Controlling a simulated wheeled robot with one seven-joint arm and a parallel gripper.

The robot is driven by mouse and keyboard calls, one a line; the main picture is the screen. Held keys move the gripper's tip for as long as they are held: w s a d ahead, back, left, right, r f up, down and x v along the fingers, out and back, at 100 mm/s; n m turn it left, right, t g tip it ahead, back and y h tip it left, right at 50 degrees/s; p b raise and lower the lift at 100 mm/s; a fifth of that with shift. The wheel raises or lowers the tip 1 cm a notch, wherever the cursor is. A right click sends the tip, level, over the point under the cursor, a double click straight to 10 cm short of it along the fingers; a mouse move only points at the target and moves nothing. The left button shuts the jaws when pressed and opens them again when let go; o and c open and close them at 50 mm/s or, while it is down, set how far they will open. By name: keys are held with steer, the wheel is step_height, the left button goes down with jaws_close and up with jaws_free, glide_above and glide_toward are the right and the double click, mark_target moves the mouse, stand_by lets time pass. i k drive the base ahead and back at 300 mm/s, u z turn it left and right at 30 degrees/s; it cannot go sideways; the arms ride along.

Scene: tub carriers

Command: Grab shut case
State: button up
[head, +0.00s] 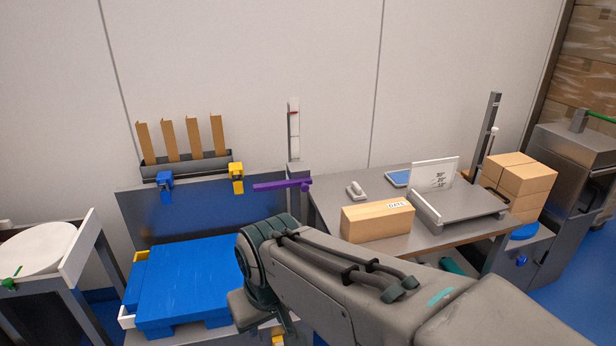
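A closed cardboard case (377,221) with a printed label on its top lies on the grey table (330,208), right of centre. More closed cardboard cases (519,180) are stacked at the right, behind the table's far corner. My arm reaches in from the lower right, in front of the table's near edge. My gripper (264,312) is at the arm's end, lower middle, beside a blue slab (188,280) and apart from the cases. The arm's last joint hides most of it, so its fingers do not show clearly.
A grey tray-like stand (460,207) with a white sign (435,174) takes up the table's right side. A white hand tool (356,191) lies behind the labelled case. A purple lever (283,185) sticks out left of the table. A round white tub (38,247) stands far left.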

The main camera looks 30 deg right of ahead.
mark_target(364, 222)
steer(key=z, duration=1.05)
steer(key=i, duration=1.1)
steer(key=z, duration=0.6)
